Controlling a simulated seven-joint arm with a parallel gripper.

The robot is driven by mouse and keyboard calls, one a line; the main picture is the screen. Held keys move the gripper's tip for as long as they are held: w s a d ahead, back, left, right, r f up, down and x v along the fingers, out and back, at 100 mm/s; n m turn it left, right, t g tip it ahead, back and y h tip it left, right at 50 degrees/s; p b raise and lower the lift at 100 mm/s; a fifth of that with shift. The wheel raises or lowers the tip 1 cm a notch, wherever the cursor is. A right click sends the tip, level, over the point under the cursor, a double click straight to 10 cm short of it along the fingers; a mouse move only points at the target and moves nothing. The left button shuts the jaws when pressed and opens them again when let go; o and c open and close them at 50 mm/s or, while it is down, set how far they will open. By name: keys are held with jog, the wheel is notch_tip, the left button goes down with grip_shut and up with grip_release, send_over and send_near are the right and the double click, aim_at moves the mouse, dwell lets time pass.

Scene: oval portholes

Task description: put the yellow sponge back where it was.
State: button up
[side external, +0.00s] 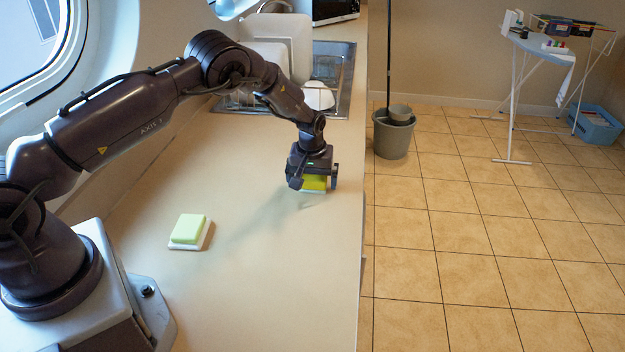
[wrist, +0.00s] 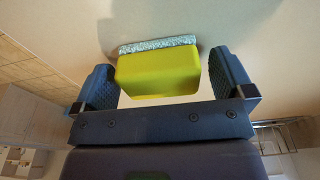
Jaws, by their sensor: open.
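The yellow sponge (side external: 314,186) is low at the counter near its right edge, partly hidden by my gripper (side external: 314,181) in the side view. In the wrist view the yellow sponge (wrist: 158,74) has a speckled grey-white layer on its far face. It sits between the two fingers of my gripper (wrist: 162,64), with a gap on each side. The fingers are open and not closed on it. I cannot tell whether the sponge touches the counter.
A pale green block (side external: 190,228) lies on a white base on the counter (side external: 260,270) nearer the arm's base. A dish rack (side external: 240,100) with white dishes stands by the sink at the back. Bare counter lies between. The counter's right edge drops to the floor.

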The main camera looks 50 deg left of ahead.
notch_tip(320, 180, up, 12)
jog(key=s+d, duration=0.1)
notch_tip(320, 180, up, 10)
jog(key=m+t, duration=0.1)
send_over(311, 180)
jog(key=s+d, duration=0.3)
jog(key=s, duration=0.1)
jog(key=s+d+r+m+t+h, duration=0.1)
jog(key=s+d+r+m+h, duration=0.2)
jog(key=s+r, duration=0.6)
jog(key=s+d+r+m+t+y, duration=0.1)
jog(key=s+d+m, duration=0.1)
jog(key=s, duration=0.7)
jog(key=s+d+r+m+t, duration=0.1)
jog(key=s+d+r+m, duration=0.1)
jog(key=s, duration=0.7)
jog(key=shift+s+d+r+m+y, duration=0.15)
jog(key=shift+s+d+m+y, duration=0.1)
jog(key=shift+d+m+y, duration=0.25)
